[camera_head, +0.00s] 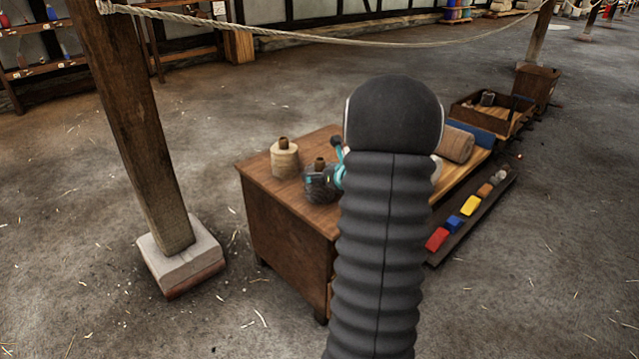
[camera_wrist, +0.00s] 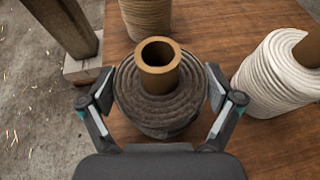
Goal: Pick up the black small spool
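The black small spool (camera_head: 321,184), wound with dark cord around a brown tube, stands upright on the wooden table near its left end. In the wrist view the black spool (camera_wrist: 158,100) is in the middle, its tube opening facing the camera. My gripper (camera_wrist: 160,88) is open, with one finger on each side of the spool, close to its sides. I cannot tell whether the pads touch it. In the head view my gripper (camera_head: 338,158) is at the spool, partly hidden by my arm.
A beige spool (camera_head: 284,160) stands behind the black one; it also shows at the top of the wrist view (camera_wrist: 146,18). A white spool (camera_wrist: 275,75) stands to the right there. A wooden post (camera_head: 140,130) on a stone base rises left of the table (camera_head: 285,225).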

